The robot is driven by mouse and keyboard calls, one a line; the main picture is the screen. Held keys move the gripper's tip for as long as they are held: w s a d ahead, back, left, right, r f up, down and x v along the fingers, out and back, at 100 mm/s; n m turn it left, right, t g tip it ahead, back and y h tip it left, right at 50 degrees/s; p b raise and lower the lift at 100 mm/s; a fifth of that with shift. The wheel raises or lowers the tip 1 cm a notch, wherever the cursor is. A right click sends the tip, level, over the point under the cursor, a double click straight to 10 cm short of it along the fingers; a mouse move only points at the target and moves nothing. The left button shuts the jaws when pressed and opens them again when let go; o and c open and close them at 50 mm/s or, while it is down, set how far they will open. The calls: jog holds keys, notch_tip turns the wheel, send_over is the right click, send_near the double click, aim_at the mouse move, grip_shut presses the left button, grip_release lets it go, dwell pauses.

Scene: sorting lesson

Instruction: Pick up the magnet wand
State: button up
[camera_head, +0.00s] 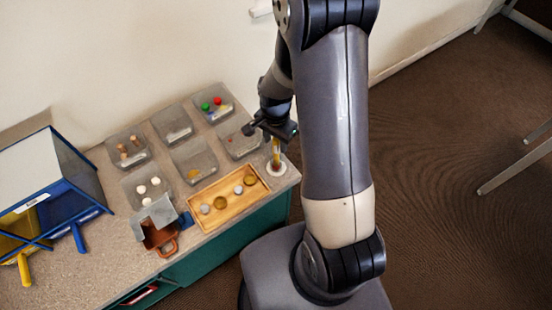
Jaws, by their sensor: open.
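A slim upright stick, amber with a dark upper part, which looks like the magnet wand (276,153), stands in a small round white base (283,171) at the right end of the counter. My gripper (272,133) is open, just above and around the wand's upper end. The wand's top is partly hidden by the gripper. I cannot tell whether the fingers touch it.
A wooden tray (222,218) with several grey and gold round pieces lies just left of the wand. Behind it are several clear bins (193,160) with small items. A grey box and brown cup-like thing (160,236) stand left. A blue-framed rack (95,190) is farther left.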

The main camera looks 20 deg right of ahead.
aim_at(276, 154)
jog(key=shift+f, duration=1.6)
grip_shut()
